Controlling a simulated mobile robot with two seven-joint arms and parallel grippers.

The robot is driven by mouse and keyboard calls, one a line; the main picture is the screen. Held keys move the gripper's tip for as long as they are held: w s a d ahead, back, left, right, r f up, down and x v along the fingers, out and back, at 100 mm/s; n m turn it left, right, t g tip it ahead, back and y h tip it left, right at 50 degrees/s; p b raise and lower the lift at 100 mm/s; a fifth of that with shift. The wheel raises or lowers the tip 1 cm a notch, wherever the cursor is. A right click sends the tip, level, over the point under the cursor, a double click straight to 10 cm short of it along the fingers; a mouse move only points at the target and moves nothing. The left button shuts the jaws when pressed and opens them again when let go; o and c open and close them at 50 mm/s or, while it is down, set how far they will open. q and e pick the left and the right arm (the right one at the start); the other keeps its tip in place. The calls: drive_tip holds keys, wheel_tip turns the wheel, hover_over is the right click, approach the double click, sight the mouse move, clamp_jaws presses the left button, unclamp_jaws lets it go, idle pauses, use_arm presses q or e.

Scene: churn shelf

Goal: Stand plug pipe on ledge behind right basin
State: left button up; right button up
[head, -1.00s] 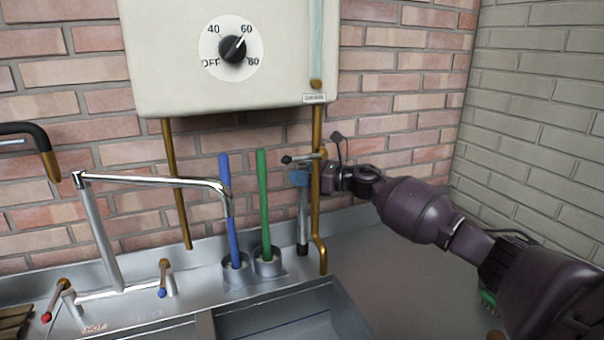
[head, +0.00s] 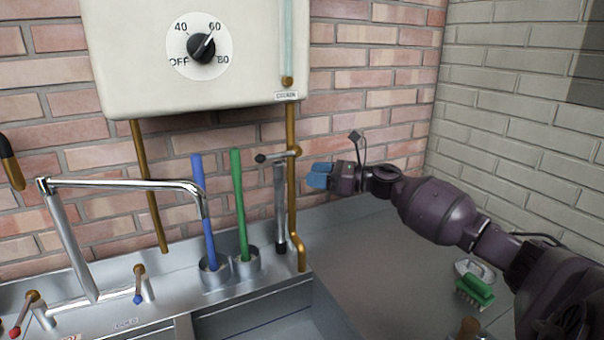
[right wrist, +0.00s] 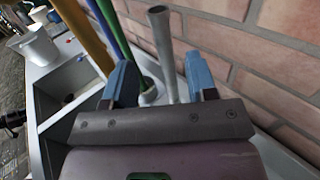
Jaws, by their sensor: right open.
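The plug pipe (head: 281,208), a grey metal tube with a dark lower end, stands upright on the steel ledge (head: 182,277) behind the right basin (head: 262,324). It is just left of the brass pipe (head: 292,200). My right gripper (head: 319,175), with blue fingertips, is open and empty to the right of the plug pipe, apart from it. In the right wrist view the plug pipe (right wrist: 163,50) shows beyond the open fingers (right wrist: 160,80). My left gripper is not in view.
A blue stick (head: 204,215) and a green stick (head: 240,205) stand in metal cups left of the plug pipe. A chrome tap (head: 125,184) is further left. A heater (head: 130,60) hangs above. A green brush (head: 476,291) lies on the mostly clear counter at right.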

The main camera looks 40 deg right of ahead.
drive_tip(key=shift+s+d, duration=0.45)
drive_tip(key=shift+s, duration=0.15)
